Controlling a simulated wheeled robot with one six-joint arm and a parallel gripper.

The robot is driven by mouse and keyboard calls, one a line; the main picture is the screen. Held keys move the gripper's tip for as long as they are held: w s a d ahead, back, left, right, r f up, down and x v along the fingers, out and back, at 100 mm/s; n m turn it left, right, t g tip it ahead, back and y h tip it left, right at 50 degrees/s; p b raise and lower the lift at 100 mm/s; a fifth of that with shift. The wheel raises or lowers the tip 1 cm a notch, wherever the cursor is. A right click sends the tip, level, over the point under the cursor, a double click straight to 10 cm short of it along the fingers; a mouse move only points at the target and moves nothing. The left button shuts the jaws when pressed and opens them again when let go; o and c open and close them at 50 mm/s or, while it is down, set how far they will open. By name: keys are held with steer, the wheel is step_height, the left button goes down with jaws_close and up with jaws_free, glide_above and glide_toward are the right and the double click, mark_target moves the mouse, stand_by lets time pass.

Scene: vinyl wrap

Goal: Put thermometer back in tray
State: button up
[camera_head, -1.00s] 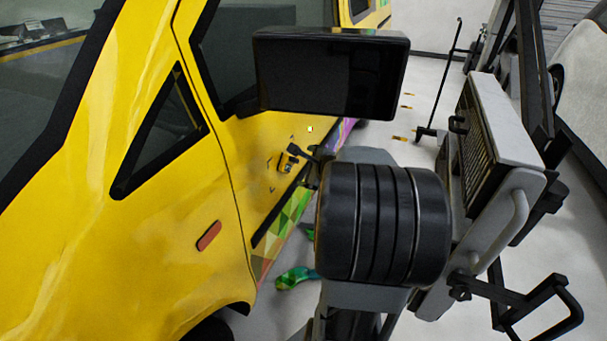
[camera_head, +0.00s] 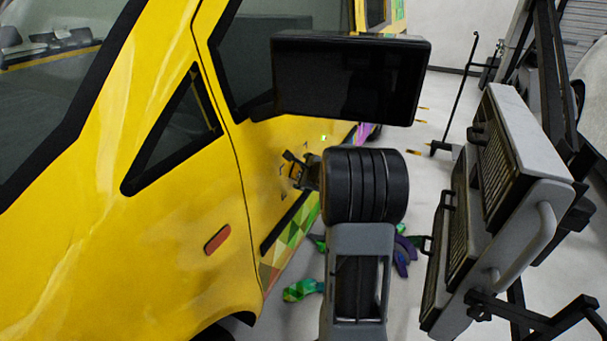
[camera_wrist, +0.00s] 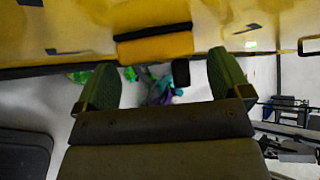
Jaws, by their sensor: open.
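My gripper (camera_head: 297,172) is open beside the yellow car's door in the head view. In the wrist view my gripper (camera_wrist: 164,80) has its two green-padded fingers wide apart with nothing between the pads. A yellow block with a black band (camera_wrist: 155,45) is on the door just beyond the fingertips; I cannot tell whether it is the thermometer or the door handle. No thermometer can be made out for certain.
The yellow car (camera_head: 170,200) fills the left, close to my gripper. Colourful wrap pieces (camera_head: 303,289) lie on the pale floor beneath.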

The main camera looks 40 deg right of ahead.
steer(key=shift+w, duration=0.1)
steer(key=c, duration=1.2)
steer(key=shift+s+d, duration=0.4)
steer(key=shift+s, duration=0.3)
stand_by(0.4)
steer(key=shift+s+d+b, duration=0.2)
steer(key=shift+s+d, duration=0.3)
steer(key=shift+s, duration=0.5)
steer(key=shift+s+d+b, duration=0.25)
steer(key=shift+s+d, duration=0.3)
steer(key=shift+s, duration=0.4)
steer(key=shift+s+d+b, duration=0.2)
steer(key=shift+s+d, duration=0.3)
steer(key=shift+s, duration=0.5)
steer(key=shift+a+f, duration=0.1)
